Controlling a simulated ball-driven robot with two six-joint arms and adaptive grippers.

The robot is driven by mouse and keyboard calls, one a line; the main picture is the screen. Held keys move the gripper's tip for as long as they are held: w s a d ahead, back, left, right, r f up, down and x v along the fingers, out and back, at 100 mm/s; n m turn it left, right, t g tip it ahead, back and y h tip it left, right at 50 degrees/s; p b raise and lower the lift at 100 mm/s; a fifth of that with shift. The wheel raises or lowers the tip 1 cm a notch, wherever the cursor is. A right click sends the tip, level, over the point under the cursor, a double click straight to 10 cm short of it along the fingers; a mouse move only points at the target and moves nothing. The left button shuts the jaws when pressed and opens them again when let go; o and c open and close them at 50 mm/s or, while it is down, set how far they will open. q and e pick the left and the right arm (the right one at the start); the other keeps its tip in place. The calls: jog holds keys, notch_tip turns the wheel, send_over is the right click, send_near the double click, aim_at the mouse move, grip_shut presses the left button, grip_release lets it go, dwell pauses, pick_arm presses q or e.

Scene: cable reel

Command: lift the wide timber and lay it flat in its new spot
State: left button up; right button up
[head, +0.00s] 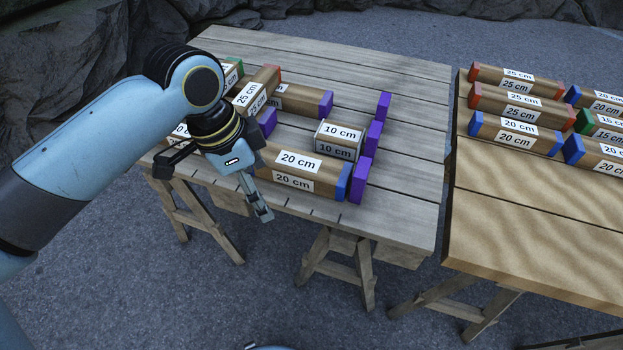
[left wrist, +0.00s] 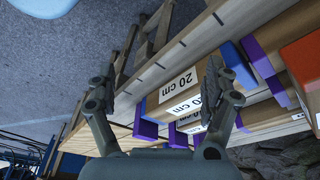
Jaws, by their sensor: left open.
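Several timbers with printed lengths lie on the left table; none is marked as the wide one, so I cannot tell which it is. A 20 cm timber with a blue end (head: 320,174) lies flat near the table's front edge. It also shows between and behind my fingers in the left wrist view (left wrist: 188,93). My left gripper (head: 212,186) is open and empty at its left end, above the front edge; the gripper hides that end. A 10 cm timber (head: 338,139) lies behind it. A red-ended 25 cm timber (head: 258,90) lies crosswise further back.
Purple blocks (head: 360,180) stand beside the timber ends. The left table's right side (head: 415,150) is bare. Across a gap, a second table (head: 530,235) holds several labelled timbers (head: 517,132) at its back; its front is clear. Rocks rise behind.

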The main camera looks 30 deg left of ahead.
aim_at(298, 161)
pick_arm(q)
jog(key=w+r+m, duration=0.2)
jog(key=w, duration=0.1)
jog(key=w+a+r+m+h, duration=0.1)
jog(key=w+r+m, duration=0.1)
jog(key=w, duration=0.1)
jog(key=w+a+r+m+h, duration=0.1)
jog(key=w+r+m, duration=0.1)
jog(key=w+m, duration=0.1)
jog(key=shift+w+r+g, duration=0.1)
jog(key=shift+r+g, duration=0.2)
jog(key=shift+g, duration=0.1)
jog(key=shift+w+d+f+m+h+b, duration=0.15)
jog(key=shift+m+h+b, duration=0.15)
jog(key=shift+b, duration=0.05)
jog(key=b+x, duration=0.1)
jog(key=x, duration=0.3)
jog(key=shift+d+f, duration=0.1)
jog(key=shift+f, duration=0.2)
jog(key=x, duration=0.1)
jog(key=b+x, duration=0.1)
jog(key=x, duration=0.1)
jog(key=b+x, duration=0.1)
jog(key=x, duration=0.1)
jog(key=shift+s+a+f, duration=0.3)
jog(key=shift+f, duration=0.05)
jog(key=shift+r, duration=0.1)
jog(key=c, duration=1.4)
